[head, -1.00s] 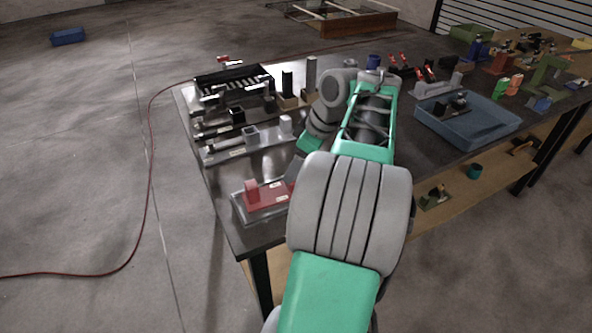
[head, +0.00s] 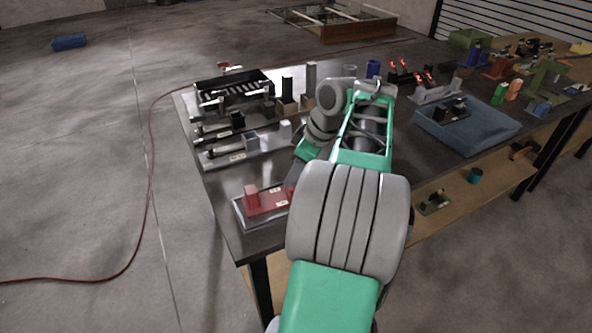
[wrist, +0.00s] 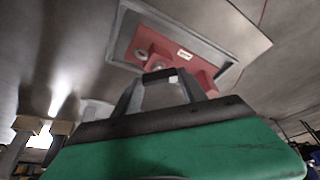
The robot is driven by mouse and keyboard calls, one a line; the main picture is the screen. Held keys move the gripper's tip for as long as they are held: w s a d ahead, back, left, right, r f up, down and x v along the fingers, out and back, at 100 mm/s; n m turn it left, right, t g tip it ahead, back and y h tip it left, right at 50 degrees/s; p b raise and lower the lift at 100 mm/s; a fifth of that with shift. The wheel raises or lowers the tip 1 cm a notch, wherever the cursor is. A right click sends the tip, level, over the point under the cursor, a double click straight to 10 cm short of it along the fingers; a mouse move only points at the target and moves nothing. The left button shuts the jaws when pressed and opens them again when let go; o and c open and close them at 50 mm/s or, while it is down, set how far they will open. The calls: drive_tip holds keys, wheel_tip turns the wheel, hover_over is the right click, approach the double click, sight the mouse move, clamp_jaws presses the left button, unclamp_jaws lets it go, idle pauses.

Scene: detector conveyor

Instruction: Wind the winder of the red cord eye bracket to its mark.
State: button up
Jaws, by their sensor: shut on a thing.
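The red cord eye bracket (head: 268,203) lies on a grey plate at the table's near left corner, with an upright red block at its left end. In the wrist view the red bracket (wrist: 200,67) has a pale label and a round grey fitting. My gripper (wrist: 160,78) is at the bracket's edge, its fingers closed around a small dark and grey part there, which I take as the winder. In the head view my own arm hides the fingertips and the bracket's right end. The mark cannot be made out.
Behind the bracket stand a grey fixture with a pale block (head: 285,130) and a black slotted rack (head: 235,86). A blue tray (head: 480,138) is to the right of my arm. The table's left and front edges are close to the bracket.

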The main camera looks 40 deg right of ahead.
drive_tip(key=shift+c, duration=0.9)
drive_tip(key=shift+m, duration=0.3)
drive_tip(key=m+h+b, duration=0.1)
drive_tip(key=m, duration=0.1)
drive_tip(key=m+b, duration=0.1)
drive_tip(key=b, duration=0.1)
drive_tip(key=shift+a+f+m+h, duration=0.15)
drive_tip(key=shift+m+h, duration=0.25)
drive_tip(key=shift+a+m+h+b, duration=0.1)
drive_tip(key=shift+m+h+b, duration=0.6)
drive_tip(key=shift+m+b, duration=1)
drive_tip(key=shift+m, duration=0.5)
drive_tip(key=o, duration=1.4)
